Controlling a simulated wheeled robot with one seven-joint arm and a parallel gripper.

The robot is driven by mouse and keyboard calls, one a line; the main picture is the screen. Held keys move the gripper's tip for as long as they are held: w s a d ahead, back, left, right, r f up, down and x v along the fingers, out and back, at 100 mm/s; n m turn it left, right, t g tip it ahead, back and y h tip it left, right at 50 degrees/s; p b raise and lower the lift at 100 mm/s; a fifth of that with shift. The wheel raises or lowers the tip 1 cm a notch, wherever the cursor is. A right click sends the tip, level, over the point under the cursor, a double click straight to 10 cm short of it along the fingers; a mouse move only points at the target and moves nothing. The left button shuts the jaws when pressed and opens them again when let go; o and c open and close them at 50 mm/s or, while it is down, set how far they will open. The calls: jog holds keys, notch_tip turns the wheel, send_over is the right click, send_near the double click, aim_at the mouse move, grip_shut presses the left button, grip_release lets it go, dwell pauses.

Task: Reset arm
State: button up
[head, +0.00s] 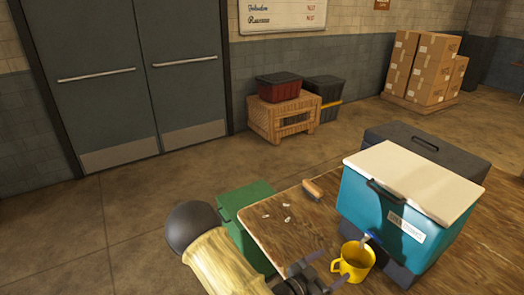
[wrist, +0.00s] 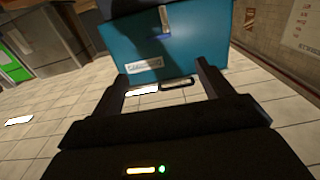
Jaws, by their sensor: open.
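My gripper (head: 325,268) is at the bottom of the head view, at the front edge of the wooden table (head: 290,232). It sits just left of a yellow mug (head: 356,258); whether it touches the mug is unclear. In the wrist view my gripper (wrist: 162,72) has its two dark fingers wide apart, with nothing held between them. A teal cooler (wrist: 185,50) with a pale label fills the view beyond the fingertips. In the head view the cooler (head: 375,205) has a cream lid and stands behind the mug. My arm comes in from the lower left.
A wooden-handled item (head: 313,190) and small pale bits lie on the table. A green bin (head: 243,200) stands at its left edge, close to my arm. A dark case (head: 425,148) is behind the cooler. Crates (head: 284,115) and cartons (head: 424,68) are farther off; open floor lies between.

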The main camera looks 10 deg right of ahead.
jog(key=w+a+n+g+y+p, duration=0.2)
jog(key=w+a+n+y, duration=0.15)
jog(key=a+y, duration=0.75)
jog(key=s+r+n+g+y+p, duration=0.1)
jog(key=s+r+n+g+y, duration=0.1)
jog(key=s+r+n+y, duration=0.3)
jog(key=s+r+n, duration=0.4)
jog(key=s+r, duration=0.2)
jog(key=r, duration=0.1)
jog(key=shift+a+r+n+g, duration=0.15)
jog(key=shift+a+n+g, duration=0.05)
jog(key=shift+n+g, duration=0.15)
